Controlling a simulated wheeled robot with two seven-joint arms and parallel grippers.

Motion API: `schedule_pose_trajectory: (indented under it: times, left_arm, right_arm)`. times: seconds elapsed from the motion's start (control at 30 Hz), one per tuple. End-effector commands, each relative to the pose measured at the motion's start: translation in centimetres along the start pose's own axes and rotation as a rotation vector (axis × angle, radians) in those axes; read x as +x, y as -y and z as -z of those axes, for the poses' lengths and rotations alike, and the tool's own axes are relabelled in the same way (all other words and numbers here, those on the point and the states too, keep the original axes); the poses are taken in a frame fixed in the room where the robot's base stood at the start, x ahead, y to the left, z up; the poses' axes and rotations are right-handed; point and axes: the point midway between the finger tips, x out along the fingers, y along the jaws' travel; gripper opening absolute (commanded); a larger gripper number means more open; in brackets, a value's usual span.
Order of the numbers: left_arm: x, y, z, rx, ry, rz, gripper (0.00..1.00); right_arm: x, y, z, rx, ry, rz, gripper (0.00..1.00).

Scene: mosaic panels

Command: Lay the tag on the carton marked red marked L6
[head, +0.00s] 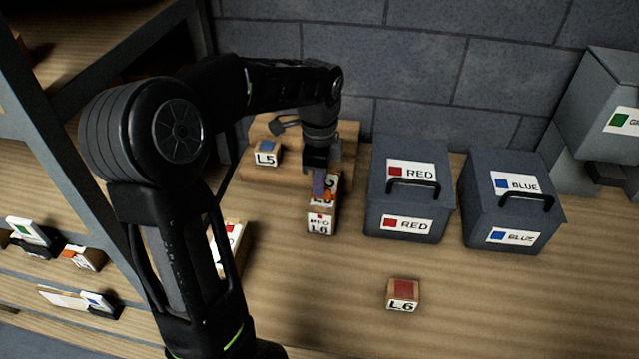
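A small wooden block (403,295) with a red top and an L6 label sits alone on the table at the lower middle. A second wooden piece (320,222) with a label reading RED and L6 stands further back, left of the grey boxes. My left gripper (321,186) points down just above and behind this piece. Something with an orange mark is at its fingertips, and I cannot tell whether it is held. I cannot make out a separate tag for certain. My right gripper is not in view.
Two lidded grey boxes with handles, one marked RED (380,215) and one marked BLUE (500,260), stand at the right. A block marked L5 (267,158) is at the back left. A shelf frame is at the left. The front right table is clear.

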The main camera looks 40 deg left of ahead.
Motion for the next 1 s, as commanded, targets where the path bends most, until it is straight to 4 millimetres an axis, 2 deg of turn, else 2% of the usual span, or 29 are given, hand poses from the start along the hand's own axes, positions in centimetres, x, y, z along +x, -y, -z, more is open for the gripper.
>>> schedule_pose_trajectory:
  times: [0.1, 0.43, 0.5, 0.7, 1.0]
  left_arm:
    - [0.71, -0.02, 0.02, 0.000, 0.000, 0.000, 0.00]
    - [1.09, -0.02, 0.02, 0.001, 0.000, 0.000, 0.00]
    - [1.00, -0.01, 0.02, 0.001, 0.000, 0.000, 0.08]
    - [0.98, -0.01, 0.02, 0.001, 0.000, 0.000, 0.25]
    - [0.81, -0.01, 0.02, 0.001, -0.001, 0.001, 0.26]
  right_arm:
    - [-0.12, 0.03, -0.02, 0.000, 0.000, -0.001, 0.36]
    - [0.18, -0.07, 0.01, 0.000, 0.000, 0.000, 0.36]
    - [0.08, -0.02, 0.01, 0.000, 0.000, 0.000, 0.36]
    - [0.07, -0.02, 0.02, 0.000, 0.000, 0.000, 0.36]
    - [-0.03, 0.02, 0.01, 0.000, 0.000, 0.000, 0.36]
